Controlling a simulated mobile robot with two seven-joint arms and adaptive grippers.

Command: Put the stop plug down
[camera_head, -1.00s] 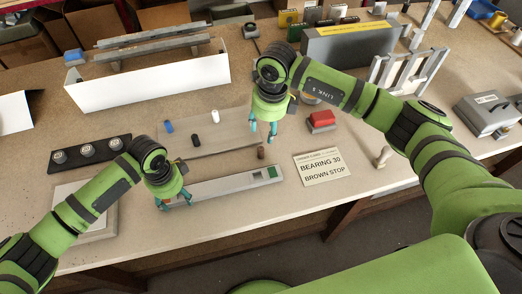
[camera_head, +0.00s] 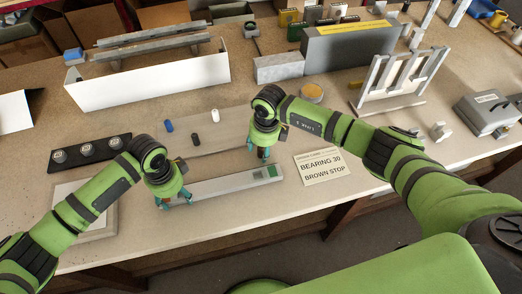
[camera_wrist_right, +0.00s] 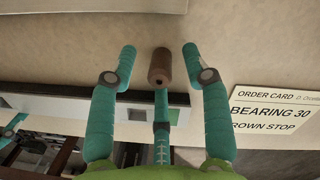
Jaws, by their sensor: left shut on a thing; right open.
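The brown stop plug (camera_wrist_right: 160,66) shows in the right wrist view, standing between the spread fingers of my right gripper (camera_wrist_right: 159,52). The two side fingers are clear of it; I cannot tell whether the middle finger touches it. In the head view my right gripper (camera_head: 264,154) is low over the bench and hides the plug. My left gripper (camera_head: 173,201) is shut on the left end of the grey profile (camera_head: 228,184), which lies along the bench's front. The profile's right end has a small green patch.
The order card (camera_head: 322,166), reading "BEARING 30 BROWN STOP", lies right of my right gripper. Blue (camera_head: 168,126), black (camera_head: 195,139) and white (camera_head: 215,116) plugs stand behind the profile. A black strip with round pieces (camera_head: 90,153) lies left. A white slotted rack (camera_head: 402,75) stands back right.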

